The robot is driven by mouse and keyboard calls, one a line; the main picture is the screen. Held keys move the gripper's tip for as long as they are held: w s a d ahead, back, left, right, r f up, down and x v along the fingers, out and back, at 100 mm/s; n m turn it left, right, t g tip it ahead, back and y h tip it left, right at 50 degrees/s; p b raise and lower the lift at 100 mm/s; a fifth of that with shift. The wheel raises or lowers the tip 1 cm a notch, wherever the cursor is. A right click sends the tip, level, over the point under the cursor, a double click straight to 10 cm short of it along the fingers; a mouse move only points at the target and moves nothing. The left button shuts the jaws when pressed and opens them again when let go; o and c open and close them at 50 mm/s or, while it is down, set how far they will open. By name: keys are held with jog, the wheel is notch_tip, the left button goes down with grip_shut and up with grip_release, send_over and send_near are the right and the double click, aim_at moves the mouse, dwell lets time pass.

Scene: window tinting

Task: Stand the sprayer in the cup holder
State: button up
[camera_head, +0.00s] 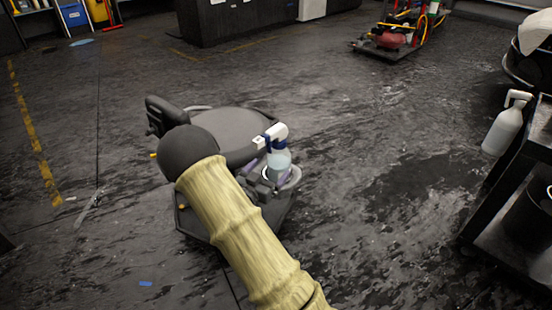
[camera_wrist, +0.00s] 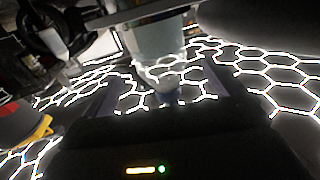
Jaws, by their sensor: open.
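The sprayer (camera_head: 279,160) has a pale blue, see-through body and a white head. It stands about upright at the grey ring of the cup holder (camera_head: 294,180), on the side of a low rolling seat. Its lower part looks to be inside the ring, but I cannot tell whether it rests on the bottom. My gripper (camera_head: 268,143) is at the sprayer's neck, just under the head, with its jaws open. In the wrist view the pale sprayer body (camera_wrist: 160,45) shows between and beyond the fingers; its head is not clear there.
The round grey seat (camera_head: 240,124) lies behind my forearm. A second, white spray bottle (camera_head: 503,130) hangs on the black cart (camera_head: 500,190) at the right. A red and yellow machine (camera_head: 395,38) stands at the back.

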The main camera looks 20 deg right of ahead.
jog(key=p+v, duration=0.1)
jog(key=v, duration=0.4)
jog(key=shift+s+a, duration=0.1)
jog(key=shift+a, duration=0.05)
dwell(0.3)
jog(key=s+a+r+n+g+y, duration=0.1)
jog(key=s+a+n+y, duration=0.1)
jog(key=a+n+y, duration=0.3)
jog(key=s+a+r+g+y, duration=0.2)
jog(key=a+y, duration=0.1)
jog(key=y, duration=0.5)
jog(key=s+r+n+g, duration=0.1)
jog(key=s+n+g, duration=0.1)
jog(key=s, duration=0.6)
jog(key=s+r+n+g+y, duration=0.1)
jog(key=s+r+n+g, duration=0.1)
jog(key=s, duration=0.6)
jog(key=shift+r+n+g+y, duration=0.3)
jog(key=shift+n+g, duration=0.2)
jog(key=shift+n, duration=0.4)
jog(key=shift+s+d, duration=0.1)
jog(key=shift+s, duration=0.05)
